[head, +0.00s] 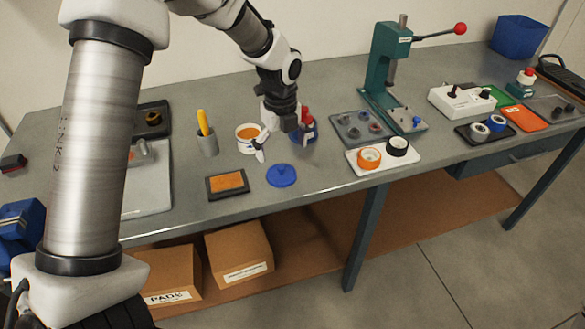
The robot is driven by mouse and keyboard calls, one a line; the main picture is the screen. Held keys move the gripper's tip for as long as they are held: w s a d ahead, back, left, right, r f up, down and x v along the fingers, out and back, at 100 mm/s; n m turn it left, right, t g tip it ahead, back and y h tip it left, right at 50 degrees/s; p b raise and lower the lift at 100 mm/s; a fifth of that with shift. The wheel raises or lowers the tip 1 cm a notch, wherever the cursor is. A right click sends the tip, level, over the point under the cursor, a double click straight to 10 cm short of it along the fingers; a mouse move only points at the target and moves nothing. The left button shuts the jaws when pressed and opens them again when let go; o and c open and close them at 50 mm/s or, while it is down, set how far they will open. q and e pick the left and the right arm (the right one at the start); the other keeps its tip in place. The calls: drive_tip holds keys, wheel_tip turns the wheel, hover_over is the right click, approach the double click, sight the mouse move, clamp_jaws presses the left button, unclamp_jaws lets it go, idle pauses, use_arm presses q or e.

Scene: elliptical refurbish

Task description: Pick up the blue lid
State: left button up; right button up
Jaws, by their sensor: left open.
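The blue lid (282,176) is a round disc with a small raised knob. It lies flat on the grey workbench near its front edge. My left gripper (283,147) comes down from above, pointing at the bench. It is open and empty, above and behind the lid and apart from it. One pale finger shows clearly; the other is hard to make out against a blue container with a red top (309,131). My right gripper is not in view.
A white tub of orange contents (247,138) stands just left of the gripper. An orange pad in a dark frame (227,184) lies left of the lid. A white tray (382,162) with orange and black rings lies to the right. A green press (388,60) stands behind it.

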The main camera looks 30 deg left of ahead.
sight(282, 172)
use_arm(q)
drive_tip(key=shift+s+d+f, duration=0.1)
drive_tip(key=shift+s+f, duration=0.55)
drive_tip(key=shift+f, duration=0.25)
drive_tip(key=f, duration=0.4)
drive_tip(key=shift+w+d+f+p, duration=0.2)
drive_tip(key=shift+w+f+p, duration=0.05)
drive_tip(key=shift+w+p, duration=0.15)
drive_tip(key=shift+s+r, duration=0.15)
drive_tip(key=shift+s, duration=0.05)
drive_tip(key=shift+c, duration=1.3)
drive_tip(key=c, duration=0.9)
drive_tip(key=shift+s, duration=0.15)
drive_tip(key=shift+c, duration=0.6)
